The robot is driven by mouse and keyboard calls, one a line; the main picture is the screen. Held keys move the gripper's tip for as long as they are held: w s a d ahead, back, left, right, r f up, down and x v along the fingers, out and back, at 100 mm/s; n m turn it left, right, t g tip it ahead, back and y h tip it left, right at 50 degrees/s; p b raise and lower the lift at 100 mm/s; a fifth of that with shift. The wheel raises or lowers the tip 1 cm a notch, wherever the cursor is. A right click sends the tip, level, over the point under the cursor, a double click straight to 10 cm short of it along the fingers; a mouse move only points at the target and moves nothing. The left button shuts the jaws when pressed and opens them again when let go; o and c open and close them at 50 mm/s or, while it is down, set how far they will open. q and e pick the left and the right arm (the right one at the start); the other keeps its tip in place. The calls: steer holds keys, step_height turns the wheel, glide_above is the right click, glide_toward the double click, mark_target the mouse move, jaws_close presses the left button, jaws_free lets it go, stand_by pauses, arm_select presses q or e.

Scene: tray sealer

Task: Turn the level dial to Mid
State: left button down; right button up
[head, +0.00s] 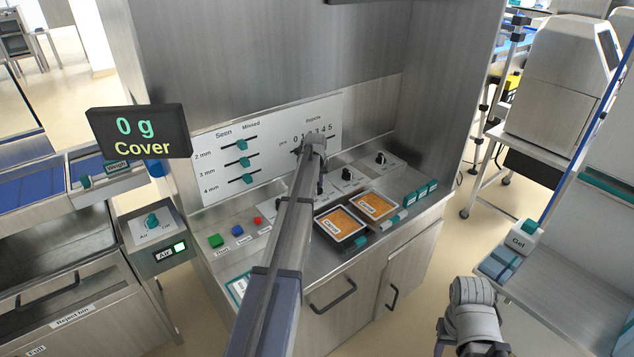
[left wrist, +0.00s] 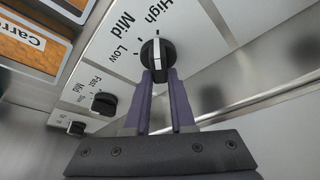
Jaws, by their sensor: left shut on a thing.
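The level dial (left wrist: 157,53) is a black round knob with a pale bar across it, on a white panel marked Low, Mid and High. Its bar stands upright in the left wrist view, in line with the tick near High, past Mid. My left gripper (left wrist: 160,75) is shut on the dial, with one dark finger on each side of it.
A Fast–Slow dial (left wrist: 103,102) and a smaller dial (left wrist: 77,128) sit beside the level dial. Two orange-filled trays (head: 341,224) (head: 373,206) lie in front of the panel. Green, blue and red buttons are left of my arm. A black display (head: 139,132) reads 0 g, Cover.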

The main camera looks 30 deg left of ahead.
arm_select(q)
steer(key=n+y, duration=0.1)
steer(key=n, duration=0.2)
steer(key=shift+n+g, duration=0.4)
steer(key=shift+s+a+n+g+y, duration=0.1)
steer(key=shift+n+g+y, duration=0.25)
steer(key=shift+n, duration=0.65)
steer(key=shift+s+a+n+g+y, duration=0.1)
steer(key=shift+n+g+y, duration=0.2)
steer(key=shift+n, duration=0.7)
steer(key=c, duration=0.8)
jaws_free()
steer(key=shift+o, duration=0.2)
steer(key=p+v, duration=0.7)
steer(key=v, duration=0.1)
